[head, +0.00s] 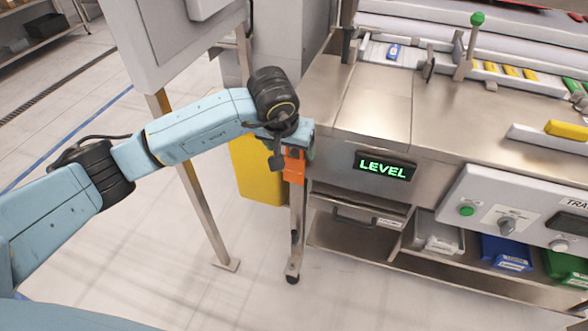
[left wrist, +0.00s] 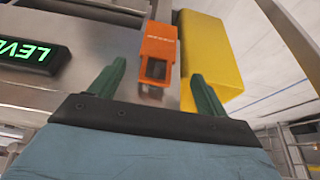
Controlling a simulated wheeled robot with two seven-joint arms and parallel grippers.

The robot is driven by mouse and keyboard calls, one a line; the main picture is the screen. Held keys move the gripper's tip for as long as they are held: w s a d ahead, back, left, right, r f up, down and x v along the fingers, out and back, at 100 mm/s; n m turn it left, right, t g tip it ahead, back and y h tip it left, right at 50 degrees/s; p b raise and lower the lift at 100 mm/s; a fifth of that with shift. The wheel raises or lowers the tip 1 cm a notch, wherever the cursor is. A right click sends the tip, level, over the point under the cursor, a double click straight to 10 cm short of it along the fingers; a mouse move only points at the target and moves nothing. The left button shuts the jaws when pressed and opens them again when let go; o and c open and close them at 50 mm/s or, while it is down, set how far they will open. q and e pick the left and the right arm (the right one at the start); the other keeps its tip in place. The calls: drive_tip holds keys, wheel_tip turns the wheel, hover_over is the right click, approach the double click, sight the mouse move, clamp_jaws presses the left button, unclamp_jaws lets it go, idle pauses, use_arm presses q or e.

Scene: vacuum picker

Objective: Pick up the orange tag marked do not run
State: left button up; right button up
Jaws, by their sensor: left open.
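The orange tag (head: 294,167) hangs at the left front corner of the steel machine in the head view. In the left wrist view the orange tag (left wrist: 158,50) sits ahead of my left gripper, between the lines of its two green fingers, with a rectangular opening in its lower part. Its printed lettering is too small to read. My left gripper (head: 292,150) is at the tag in the head view, partly hidden by its own wrist. In the left wrist view my left gripper (left wrist: 155,88) is open, with nothing visibly clamped between the fingers. My right gripper is not in view.
A yellow bin (head: 257,170) stands behind the tag. A lit LEVEL display (head: 385,166) is on the machine front to the right. A metal post (head: 205,210) stands left of the tag, under my left arm. Open floor lies in front.

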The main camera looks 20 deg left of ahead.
sight(294, 164)
use_arm(q)
drive_tip(key=shift+b+x, duration=0.85)
drive_tip(key=shift+x, duration=2.15)
drive_tip(key=shift+d, duration=0.15)
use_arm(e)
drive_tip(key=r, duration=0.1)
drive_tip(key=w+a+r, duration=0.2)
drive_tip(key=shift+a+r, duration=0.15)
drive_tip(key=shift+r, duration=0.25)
use_arm(q)
drive_tip(key=shift+r, duration=0.1)
drive_tip(key=c, duration=1.1)
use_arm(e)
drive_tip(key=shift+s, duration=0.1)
use_arm(q)
drive_tip(key=shift+o, duration=0.2)
drive_tip(key=shift+r, duration=0.1)
